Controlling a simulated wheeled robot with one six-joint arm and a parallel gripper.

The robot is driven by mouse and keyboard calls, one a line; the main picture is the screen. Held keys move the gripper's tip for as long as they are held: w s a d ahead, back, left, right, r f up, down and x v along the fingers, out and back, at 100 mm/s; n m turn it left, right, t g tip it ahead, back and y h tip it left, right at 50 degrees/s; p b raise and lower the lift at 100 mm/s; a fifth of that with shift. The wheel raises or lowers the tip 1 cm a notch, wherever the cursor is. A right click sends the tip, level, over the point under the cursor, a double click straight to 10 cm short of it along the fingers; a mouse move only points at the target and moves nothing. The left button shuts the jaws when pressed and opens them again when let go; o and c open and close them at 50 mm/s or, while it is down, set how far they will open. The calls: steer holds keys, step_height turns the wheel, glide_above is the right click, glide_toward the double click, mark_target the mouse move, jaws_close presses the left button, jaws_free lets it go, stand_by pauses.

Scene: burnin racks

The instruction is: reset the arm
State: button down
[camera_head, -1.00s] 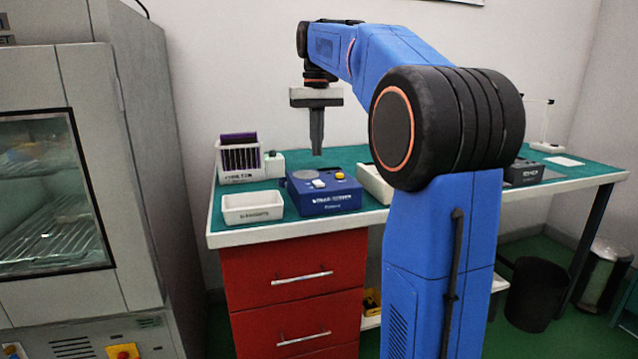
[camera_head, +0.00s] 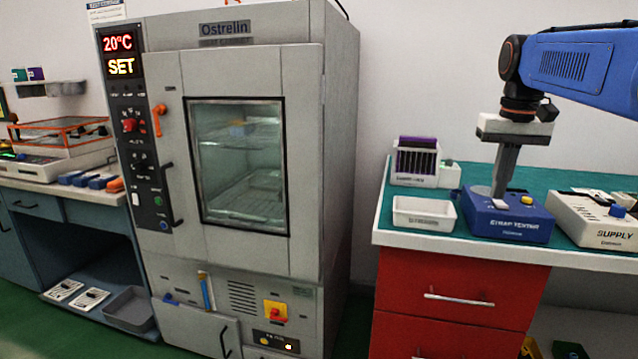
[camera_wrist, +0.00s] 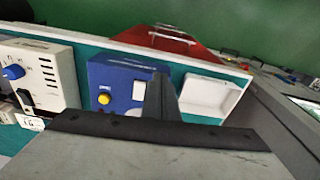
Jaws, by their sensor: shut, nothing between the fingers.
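My gripper (camera_head: 501,186) hangs from my blue arm at the right of the head view, fingers pointing down, shut and empty. In the picture it overlaps the left part of the blue tester box (camera_head: 510,226) on the green bench top; I cannot tell the gap between them. In the wrist view the shut fingers (camera_wrist: 160,90) stand between the blue box (camera_wrist: 108,75) and the white tray (camera_wrist: 205,95).
A grey oven (camera_head: 305,150) with its door closed stands left of the bench. A white tray (camera_head: 424,213), a rack with purple items (camera_head: 414,160) and a white supply box (camera_head: 590,222) sit on the bench. Red drawers (camera_head: 450,300) are below. A second bench (camera_head: 60,200) is at far left.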

steer(key=s+a+f+n+t, duration=0.1)
steer(key=s+a+f, duration=0.4)
steer(key=s+f, duration=0.7)
steer(key=s+a+f+n+t, duration=0.1)
steer(key=s+a+f, duration=0.4)
steer(key=s+f, duration=0.6)
steer(key=shift+s+a+f+t, duration=0.2)
steer(key=shift+s+f+t, duration=0.15)
steer(key=shift+f+t, duration=0.5)
steer(key=c, duration=2.4)
jaws_free()
steer(key=shift+c, duration=0.2)
